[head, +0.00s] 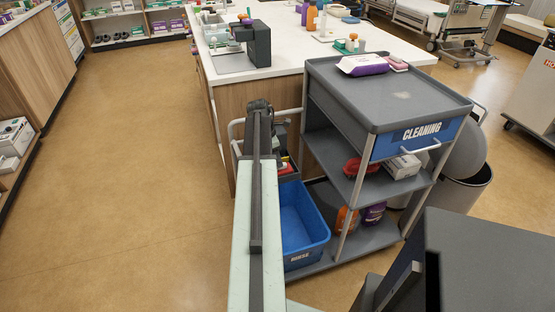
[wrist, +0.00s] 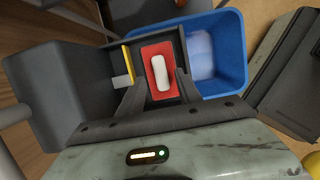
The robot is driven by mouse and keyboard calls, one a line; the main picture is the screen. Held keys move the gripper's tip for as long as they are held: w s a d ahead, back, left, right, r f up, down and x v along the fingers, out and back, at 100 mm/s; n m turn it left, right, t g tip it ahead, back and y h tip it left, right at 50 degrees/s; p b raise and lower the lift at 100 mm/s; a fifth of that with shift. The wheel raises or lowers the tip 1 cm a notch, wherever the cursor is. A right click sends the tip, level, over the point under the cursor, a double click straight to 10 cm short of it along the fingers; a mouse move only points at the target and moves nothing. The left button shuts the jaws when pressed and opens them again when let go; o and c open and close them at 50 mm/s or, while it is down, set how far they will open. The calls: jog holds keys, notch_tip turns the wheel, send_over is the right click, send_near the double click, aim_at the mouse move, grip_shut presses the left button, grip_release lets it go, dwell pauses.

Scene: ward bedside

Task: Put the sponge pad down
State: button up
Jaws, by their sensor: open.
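A red pad with a white, rounded bar on its top, seemingly the sponge pad (wrist: 148,51), shows in the wrist view. It lies in a dark grey compartment (wrist: 174,35) beside the blue tub. My gripper (wrist: 158,76) is open above it, with one dark finger on either side of the pad. I cannot tell whether the fingers touch it. In the head view a bit of red (head: 287,169) shows beside my arm, probably the same pad. My arm hides most of that compartment and the fingertips there.
The blue rinse tub (head: 302,262) stands on the cart's low shelf. The grey cleaning cart (head: 340,90) carries a purple-and-white wipes pack (head: 362,66) and a pink item on top. Open floor (head: 140,190) lies to the left.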

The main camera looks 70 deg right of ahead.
jog(key=p+v, duration=0.7)
jog(key=v, duration=0.2)
jog(key=shift+f, duration=0.1)
jog(key=w+a+m+t, duration=0.2)
jog(key=w+a+m, duration=0.1)
jog(key=w+a, duration=2.1)
jog(key=w+a+m+y, duration=0.1)
jog(key=w+a+m, duration=0.1)
jog(key=a, duration=1.9)
jog(key=w+a+m, duration=0.2)
jog(key=a, duration=1.9)
jog(key=shift+w+f+m+y, duration=0.2)
jog(key=shift+f+m+y, duration=0.2)
jog(key=shift+r, duration=0.1)
